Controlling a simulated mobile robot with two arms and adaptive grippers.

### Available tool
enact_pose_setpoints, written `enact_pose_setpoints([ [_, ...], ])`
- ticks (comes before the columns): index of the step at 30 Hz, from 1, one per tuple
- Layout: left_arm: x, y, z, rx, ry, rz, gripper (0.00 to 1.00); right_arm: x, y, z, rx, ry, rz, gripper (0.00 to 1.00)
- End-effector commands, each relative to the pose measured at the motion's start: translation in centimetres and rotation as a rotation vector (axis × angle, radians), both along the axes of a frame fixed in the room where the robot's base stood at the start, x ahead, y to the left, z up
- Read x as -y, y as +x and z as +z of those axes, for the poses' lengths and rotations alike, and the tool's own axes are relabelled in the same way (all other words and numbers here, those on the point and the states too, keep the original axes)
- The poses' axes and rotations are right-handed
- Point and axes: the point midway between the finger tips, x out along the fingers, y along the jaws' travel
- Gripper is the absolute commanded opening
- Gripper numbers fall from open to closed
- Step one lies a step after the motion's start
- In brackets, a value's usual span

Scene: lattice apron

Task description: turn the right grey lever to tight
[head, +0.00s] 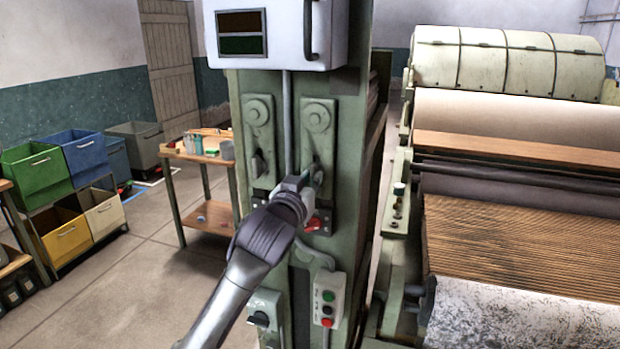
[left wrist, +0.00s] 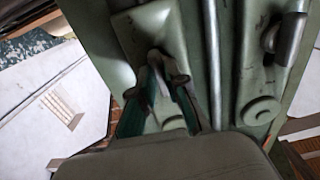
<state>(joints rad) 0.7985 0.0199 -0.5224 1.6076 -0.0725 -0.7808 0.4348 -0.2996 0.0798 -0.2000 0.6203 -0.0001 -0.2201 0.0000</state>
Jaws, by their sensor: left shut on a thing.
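The right grey lever (head: 317,172) sits on the right green plate of the machine's upright post, below a round boss. My left gripper (head: 308,180) reaches it from the front and covers much of it. In the left wrist view the two fingers (left wrist: 160,98) are closed around the lever's grip (left wrist: 158,72). The lever's exact angle is hard to tell behind the gripper. The left grey lever (head: 258,165) stands apart on the left plate; it seems to show in the left wrist view (left wrist: 288,38). My right gripper is not in view.
A red handle (head: 313,224) is just below my gripper. A button box (head: 328,300) is lower on the post, and a white cabinet (head: 275,35) hangs above. A grey pipe (head: 288,120) runs between the plates. Rollers fill the right side; a small table (head: 205,160) stands left.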

Motion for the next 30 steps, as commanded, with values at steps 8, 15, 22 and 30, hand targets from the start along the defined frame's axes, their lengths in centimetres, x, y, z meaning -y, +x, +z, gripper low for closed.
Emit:
enact_pose_setpoints([
  [8,-0.05,0.02,0.05,0.009,0.021,0.001,0.00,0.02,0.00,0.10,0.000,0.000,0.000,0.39],
  [15,-0.06,0.02,0.06,0.009,0.021,0.001,0.00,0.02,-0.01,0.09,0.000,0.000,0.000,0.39],
  [22,-0.05,0.02,0.04,0.007,0.020,0.001,0.39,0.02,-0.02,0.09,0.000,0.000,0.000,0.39],
  [30,-0.08,-0.12,0.01,0.007,0.019,0.001,0.39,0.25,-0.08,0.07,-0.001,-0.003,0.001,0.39],
])
